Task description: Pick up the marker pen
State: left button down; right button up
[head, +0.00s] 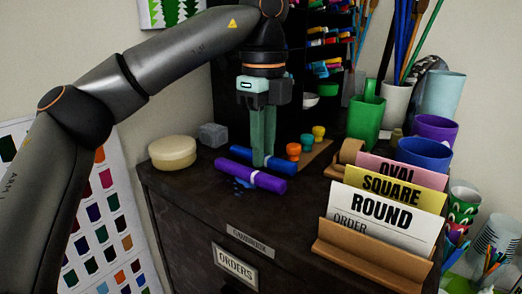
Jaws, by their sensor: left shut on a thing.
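A blue marker pen (238,152) lies on the dark cabinet top, its middle hidden by my left gripper's fingers. A purple marker pen (232,171) with a pale band lies just in front of it, roughly parallel. My left gripper (263,161) points straight down with its green fingers close together, shut on the blue pen at the cabinet top. The fingertips end close behind the purple pen. Whether they touch it I cannot tell. My right gripper is not in view.
On the dark cabinet (185,200), a cream round block (172,152) and grey cube (213,135) stand left. Small colored stamps (293,151), a card holder (375,250), a green container (366,118) and several cups stand right. A marker rack (325,50) rises behind.

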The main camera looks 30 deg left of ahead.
pick_arm(q)
jog(key=shift+r, duration=0.65)
jog(key=s+d+r, duration=0.8)
jog(key=s+r, duration=0.3)
jog(key=shift+s+d+r, duration=0.15)
jog(key=shift+d+r, duration=0.1)
